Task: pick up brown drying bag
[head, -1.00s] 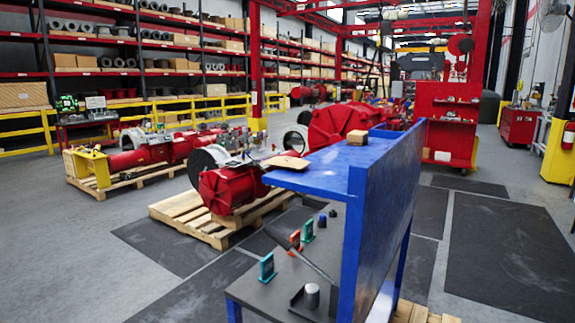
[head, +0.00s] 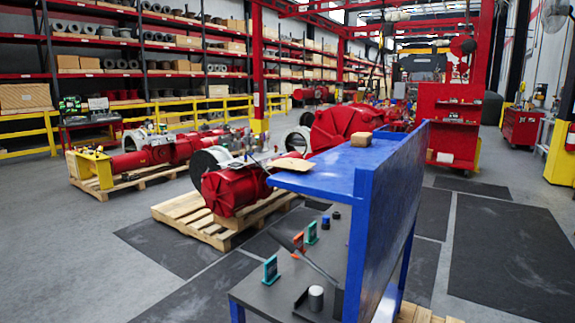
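A flat tan-brown piece (head: 292,164), which looks like the brown drying bag, lies on the left end of the blue upper shelf (head: 318,182) of a workbench. It seems to reach the shelf's far edge. A small brown block (head: 361,139) sits farther back on the same shelf, near the blue upright panel; I cannot tell whether it is a box or a bag. Neither of my grippers shows in the head view.
The blue panel (head: 392,210) stands up along the shelf's right side. The dark lower bench top (head: 277,295) holds small teal and orange tools and a metal cylinder (head: 316,297). Red actuators on a pallet (head: 190,215) stand behind. Open floor with dark mats (head: 510,250) lies right.

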